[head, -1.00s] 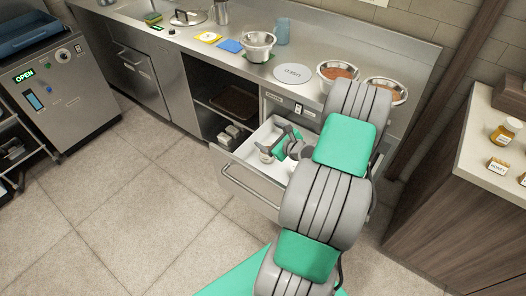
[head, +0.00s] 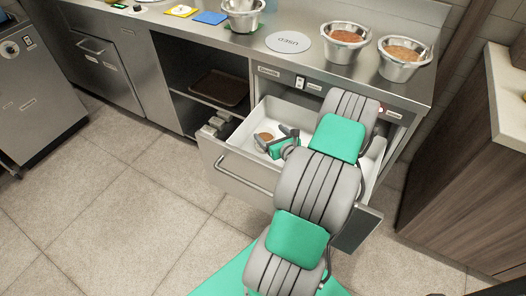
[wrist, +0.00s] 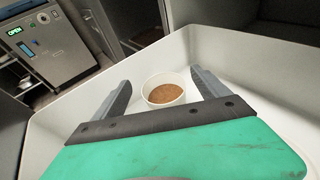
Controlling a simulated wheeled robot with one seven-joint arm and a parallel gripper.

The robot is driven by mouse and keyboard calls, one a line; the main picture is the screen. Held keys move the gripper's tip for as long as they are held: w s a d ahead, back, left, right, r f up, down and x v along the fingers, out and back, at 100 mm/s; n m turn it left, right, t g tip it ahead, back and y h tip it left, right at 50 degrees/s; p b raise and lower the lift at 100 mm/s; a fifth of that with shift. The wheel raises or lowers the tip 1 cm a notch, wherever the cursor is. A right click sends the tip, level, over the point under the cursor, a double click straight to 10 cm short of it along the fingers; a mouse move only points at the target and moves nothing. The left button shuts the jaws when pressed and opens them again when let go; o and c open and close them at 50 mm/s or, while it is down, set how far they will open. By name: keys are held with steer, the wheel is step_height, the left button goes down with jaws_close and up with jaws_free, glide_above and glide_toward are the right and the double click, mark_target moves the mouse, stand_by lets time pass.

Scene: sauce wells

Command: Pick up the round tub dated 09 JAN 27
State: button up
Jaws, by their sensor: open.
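A round white tub (wrist: 164,91) with brown contents stands in the open drawer. In the wrist view it sits between and slightly beyond my two open fingers. In the head view the tub (head: 264,138) shows just left of my gripper (head: 283,141), which reaches down inside the drawer. My gripper (wrist: 162,90) is open and holds nothing. No date label on the tub can be read in either view, so I cannot tell its date.
The drawer (head: 232,160) is pulled out, its walls close around my gripper. Steel bowls of sauce (head: 345,44) and a round lid marked USED (head: 288,42) stand on the counter above. An open shelf (head: 205,115) is left of the drawer.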

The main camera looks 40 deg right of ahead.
mark_target(260, 130)
step_height(260, 130, down, 4)
steer(key=shift+w+r+b, duration=0.1)
steer(key=shift+b, duration=0.9)
steer(key=b+x, duration=0.2)
steer(key=x, duration=0.5)
steer(key=shift+w+b, duration=0.4)
steer(key=shift+c, duration=0.5)
steer(key=c, duration=1.3)
